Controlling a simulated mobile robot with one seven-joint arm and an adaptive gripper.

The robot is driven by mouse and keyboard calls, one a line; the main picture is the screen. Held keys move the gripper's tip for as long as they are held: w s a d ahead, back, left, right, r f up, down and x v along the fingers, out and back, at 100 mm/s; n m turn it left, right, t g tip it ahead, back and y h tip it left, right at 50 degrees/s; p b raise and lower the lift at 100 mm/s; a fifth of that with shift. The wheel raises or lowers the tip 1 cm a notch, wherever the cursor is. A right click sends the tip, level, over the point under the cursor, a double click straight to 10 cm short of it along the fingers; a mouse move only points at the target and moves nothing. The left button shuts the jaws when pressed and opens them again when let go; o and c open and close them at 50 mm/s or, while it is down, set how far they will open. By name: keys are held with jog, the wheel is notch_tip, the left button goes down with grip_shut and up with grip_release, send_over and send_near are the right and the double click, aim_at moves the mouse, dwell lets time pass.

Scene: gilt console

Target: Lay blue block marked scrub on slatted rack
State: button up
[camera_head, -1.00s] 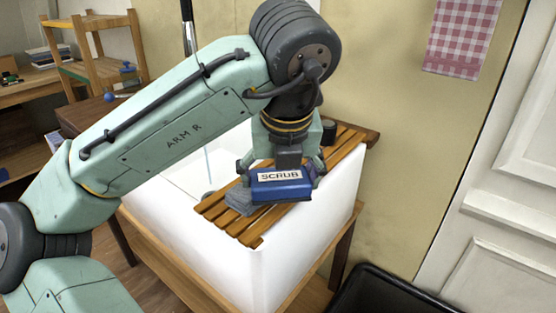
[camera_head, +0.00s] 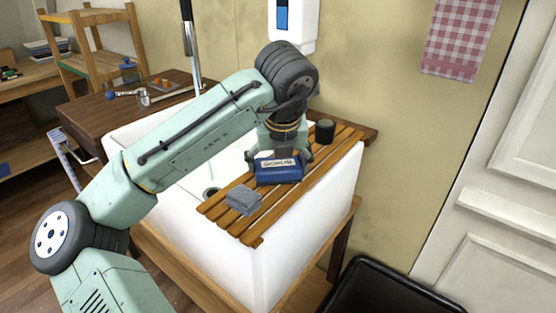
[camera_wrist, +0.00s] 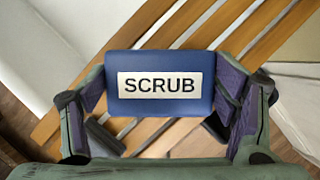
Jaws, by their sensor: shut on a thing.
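The blue block (camera_head: 279,173) has a white label reading SCRUB. My gripper (camera_head: 279,163) is shut on it, with one finger on each side; the wrist view shows the block (camera_wrist: 160,106) between the two fingers. The slatted rack (camera_head: 245,233) is made of wooden slats laid across the white sink. The block is over the rack's middle, and I cannot tell whether its underside touches the slats.
A grey sponge-like block (camera_head: 243,200) lies on the rack's front part, near the blue block. A dark cup (camera_head: 325,131) stands at the rack's back end. The white sink (camera_head: 300,226) is under the rack. A black bin (camera_head: 385,290) stands at the lower right.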

jog(key=shift+f, duration=0.15)
jog(key=o, duration=1)
jog(key=b+v, duration=0.1)
jog(key=v, duration=1.1)
